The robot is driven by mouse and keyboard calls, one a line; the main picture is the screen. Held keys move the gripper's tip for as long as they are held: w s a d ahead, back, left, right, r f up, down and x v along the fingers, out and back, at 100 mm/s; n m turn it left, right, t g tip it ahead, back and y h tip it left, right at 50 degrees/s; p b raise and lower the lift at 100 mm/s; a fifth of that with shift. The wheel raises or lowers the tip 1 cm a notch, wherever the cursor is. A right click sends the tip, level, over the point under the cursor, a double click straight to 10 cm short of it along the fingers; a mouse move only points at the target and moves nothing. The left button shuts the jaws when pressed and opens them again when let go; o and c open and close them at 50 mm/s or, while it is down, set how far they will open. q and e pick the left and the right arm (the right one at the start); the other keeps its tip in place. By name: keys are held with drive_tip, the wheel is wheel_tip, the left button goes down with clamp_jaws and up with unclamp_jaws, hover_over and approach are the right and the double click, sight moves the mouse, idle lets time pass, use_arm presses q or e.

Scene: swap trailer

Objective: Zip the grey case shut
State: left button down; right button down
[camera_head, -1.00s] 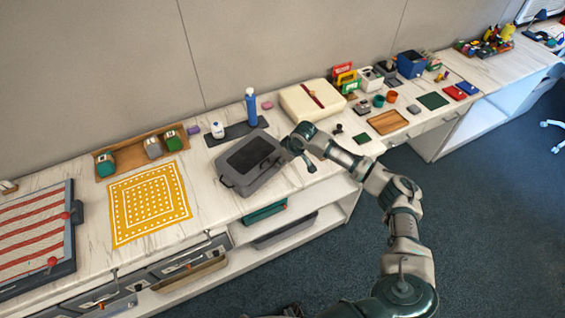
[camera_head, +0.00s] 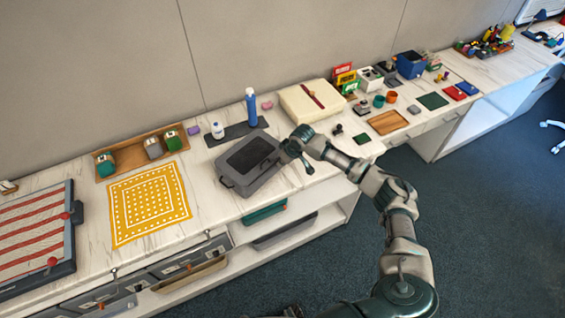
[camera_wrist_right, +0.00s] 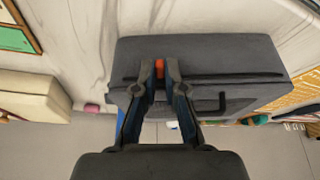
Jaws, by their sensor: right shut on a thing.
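The grey case (camera_head: 249,166) lies on the white counter with a dark panel on its top. In the right wrist view the case (camera_wrist_right: 225,60) fills the upper middle, with a dark seam line along its side and a dark handle below it. My right gripper (camera_wrist_right: 160,72) is shut on a small orange zip pull (camera_wrist_right: 159,68) at the case's side. In the head view my right gripper (camera_head: 289,152) is at the case's right end. Whether the zip is open along the seam is too small to tell. My left gripper is not in view.
A blue bottle (camera_head: 251,107) and a white bottle (camera_head: 217,130) stand on a dark mat behind the case. A cream case (camera_head: 305,103) lies to the right, a yellow patterned mat (camera_head: 149,203) to the left. The counter's front edge is close to the case.

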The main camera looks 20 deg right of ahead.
drive_tip(key=d, duration=0.1)
drive_tip(key=w+d, duration=0.1)
drive_tip(key=d, duration=0.2)
drive_tip(key=shift+w, duration=0.35)
drive_tip(key=c, duration=1.2)
unclamp_jaws()
drive_tip(key=v, duration=1.2)
drive_tip(key=shift+f, duration=0.15)
